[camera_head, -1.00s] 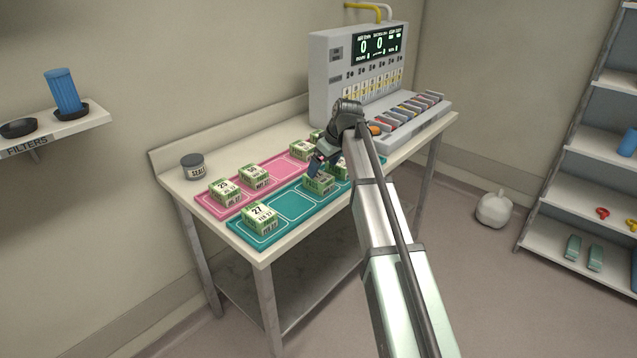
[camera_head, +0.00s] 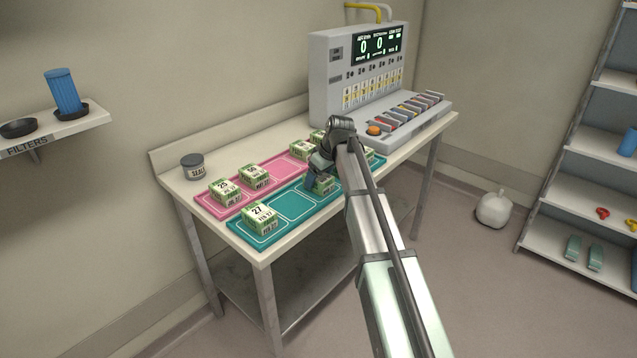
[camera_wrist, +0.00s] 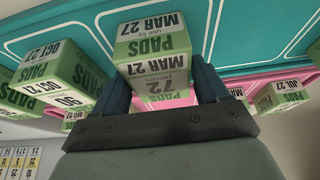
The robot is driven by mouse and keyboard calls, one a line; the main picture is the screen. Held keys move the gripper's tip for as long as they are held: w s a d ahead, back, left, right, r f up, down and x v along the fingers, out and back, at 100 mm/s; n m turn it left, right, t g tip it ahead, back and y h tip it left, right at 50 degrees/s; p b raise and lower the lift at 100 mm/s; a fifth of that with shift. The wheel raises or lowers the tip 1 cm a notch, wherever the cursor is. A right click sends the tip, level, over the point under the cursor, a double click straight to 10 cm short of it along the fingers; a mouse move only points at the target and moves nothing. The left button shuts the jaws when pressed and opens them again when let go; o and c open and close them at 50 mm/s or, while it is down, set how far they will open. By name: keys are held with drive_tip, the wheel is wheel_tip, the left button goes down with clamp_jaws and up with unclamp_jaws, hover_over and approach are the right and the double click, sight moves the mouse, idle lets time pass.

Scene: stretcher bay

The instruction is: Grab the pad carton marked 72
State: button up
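The pad carton marked 72 (camera_wrist: 155,60) is green and white and reads MAR 27 in the wrist view. In the head view it is largely hidden by my gripper (camera_head: 314,180), on the teal tray (camera_head: 295,203). In the wrist view the dark fingers of my gripper (camera_wrist: 162,85) stand on either side of the carton. They are spread, with a narrow strip of pink showing beside the carton toward the right finger. Whether either finger touches it is hard to see. The carton appears to rest in its compartment.
A carton marked 27 (camera_head: 260,217) is at the near tray end. The pink tray (camera_head: 283,167) lies behind; a machine (camera_head: 335,85) stands beyond.

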drive_tip(key=c, duration=0.8)
